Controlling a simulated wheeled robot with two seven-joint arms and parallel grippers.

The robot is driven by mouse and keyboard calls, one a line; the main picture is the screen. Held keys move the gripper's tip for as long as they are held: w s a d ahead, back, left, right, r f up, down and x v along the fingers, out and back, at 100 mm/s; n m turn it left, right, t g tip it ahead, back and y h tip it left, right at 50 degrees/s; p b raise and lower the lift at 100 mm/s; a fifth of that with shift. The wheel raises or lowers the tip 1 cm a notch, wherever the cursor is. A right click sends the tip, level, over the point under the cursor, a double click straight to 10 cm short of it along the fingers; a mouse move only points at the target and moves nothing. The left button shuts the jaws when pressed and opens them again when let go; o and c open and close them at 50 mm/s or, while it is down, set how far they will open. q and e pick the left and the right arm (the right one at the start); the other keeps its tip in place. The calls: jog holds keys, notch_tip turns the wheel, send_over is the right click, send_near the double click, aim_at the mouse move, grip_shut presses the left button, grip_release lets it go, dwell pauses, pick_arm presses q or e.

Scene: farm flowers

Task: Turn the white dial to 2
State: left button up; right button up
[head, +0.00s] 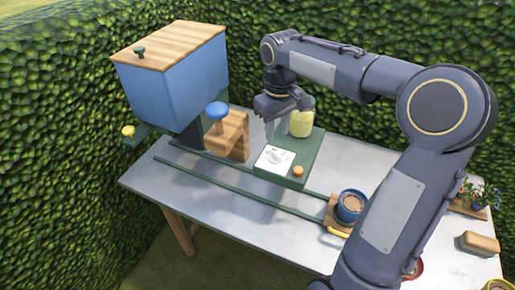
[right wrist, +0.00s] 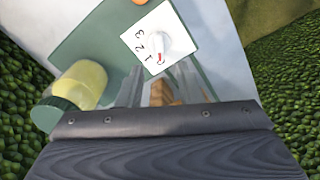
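The white dial (head: 268,160) sits on a square white plate on the green base at the middle of the table. In the right wrist view the dial (right wrist: 155,43) has the digits 1, 2 and 3 along one side. A red mark shows at the knob's lower end, past the 1 and away from the 2. My right gripper (head: 280,128) is above and just behind the dial, apart from it. In the right wrist view its two fingers (right wrist: 168,90) stand apart with nothing held between them. My left gripper is not in view.
A yellow jar (head: 301,122) stands close beside the right gripper. An orange button (head: 298,171) is right of the dial. A blue hopper (head: 175,85) and a blue knob (head: 217,112) are to the left. A blue pot (head: 350,206) stands on the rails at right.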

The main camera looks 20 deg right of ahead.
aim_at(276, 152)
notch_tip(276, 152, down, 7)
jog(key=shift+d+f, duration=0.1)
jog(key=shift+f, duration=0.05)
dwell(0.4)
grip_shut()
